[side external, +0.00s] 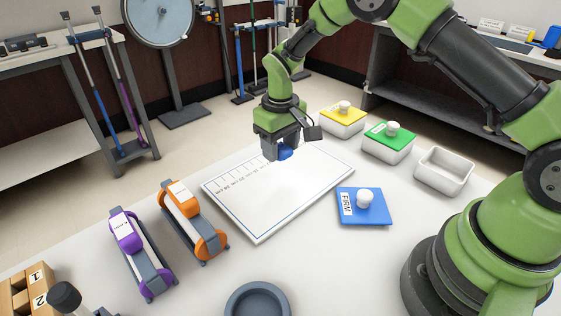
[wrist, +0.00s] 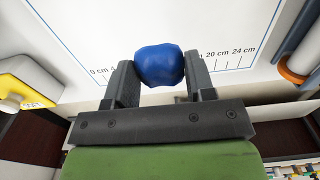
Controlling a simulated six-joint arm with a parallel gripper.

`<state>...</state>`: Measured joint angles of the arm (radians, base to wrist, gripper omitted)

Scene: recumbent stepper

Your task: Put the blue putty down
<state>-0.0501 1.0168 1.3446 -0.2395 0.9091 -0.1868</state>
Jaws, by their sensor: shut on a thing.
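The blue putty (wrist: 159,65) is a rounded lump between the two fingers of my gripper (wrist: 158,82) in the wrist view. In the side view it shows as a small blue shape (side external: 285,154) at my gripper (side external: 276,152), over the far part of the white measuring board (side external: 285,195). The gripper is shut on the putty. I cannot tell whether the putty touches the board.
A blue lid marked FIRM (side external: 375,212) lies right of the board, near an open white container (side external: 444,171). Green-lidded (side external: 388,146) and yellow-lidded (side external: 342,122) containers stand behind. Orange (side external: 184,215) and purple (side external: 137,255) devices stand left. A grey round dish (side external: 258,300) is in front.

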